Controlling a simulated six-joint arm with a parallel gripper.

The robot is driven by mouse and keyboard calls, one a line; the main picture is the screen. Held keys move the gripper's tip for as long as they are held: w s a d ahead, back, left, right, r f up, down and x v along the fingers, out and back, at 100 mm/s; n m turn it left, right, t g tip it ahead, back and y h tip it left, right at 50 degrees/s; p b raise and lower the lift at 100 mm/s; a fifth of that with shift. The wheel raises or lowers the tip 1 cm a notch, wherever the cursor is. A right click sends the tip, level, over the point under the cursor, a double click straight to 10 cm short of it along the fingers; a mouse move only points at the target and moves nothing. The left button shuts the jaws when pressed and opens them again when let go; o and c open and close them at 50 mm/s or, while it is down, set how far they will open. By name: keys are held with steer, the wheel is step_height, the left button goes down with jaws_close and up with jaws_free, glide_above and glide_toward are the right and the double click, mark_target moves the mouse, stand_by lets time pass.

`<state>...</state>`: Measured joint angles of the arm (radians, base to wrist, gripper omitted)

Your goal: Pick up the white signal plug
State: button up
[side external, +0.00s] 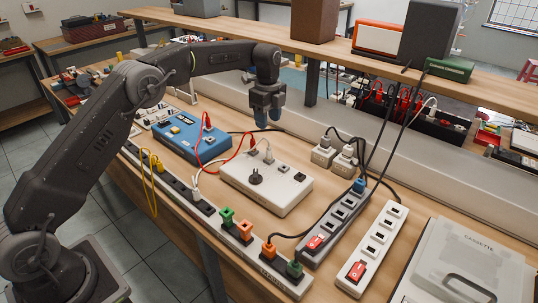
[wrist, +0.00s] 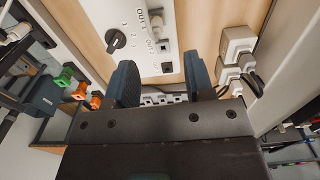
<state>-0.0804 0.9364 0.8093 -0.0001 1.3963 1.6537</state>
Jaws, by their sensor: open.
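A small pale plug, which looks like the white signal plug (side external: 268,156), stands in the top of a white box (side external: 290,196) in the middle of the bench. In the wrist view a pale plug (wrist: 157,19) sits beside the OUT labels on the white box's face (wrist: 184,12). My gripper (side external: 268,115) hangs above and behind the white box, pointing down, apart from the plug. In the wrist view my gripper (wrist: 162,78) shows its two dark fingers wide apart with nothing between them. The plug's lower end is hidden in its socket.
A red plug (side external: 251,143) stands close beside the pale plug. A black knob (side external: 256,177) rises from the box. White adapters (side external: 342,157) stand to the right, a blue box (side external: 185,135) to the left. Power strips (side external: 370,250) lie in front. A shelf (side external: 330,48) runs behind.

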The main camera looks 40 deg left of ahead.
mark_target(269, 149)
step_height(269, 149, down, 6)
steer(key=shift+f, duration=0.15)
steer(key=f, duration=0.2)
steer(key=d+f, duration=0.1)
steer(key=f, duration=0.1)
steer(key=shift+s, duration=0.35)
steer(key=shift+f, duration=0.65)
steer(key=shift+c, duration=0.2)
jaws_close()
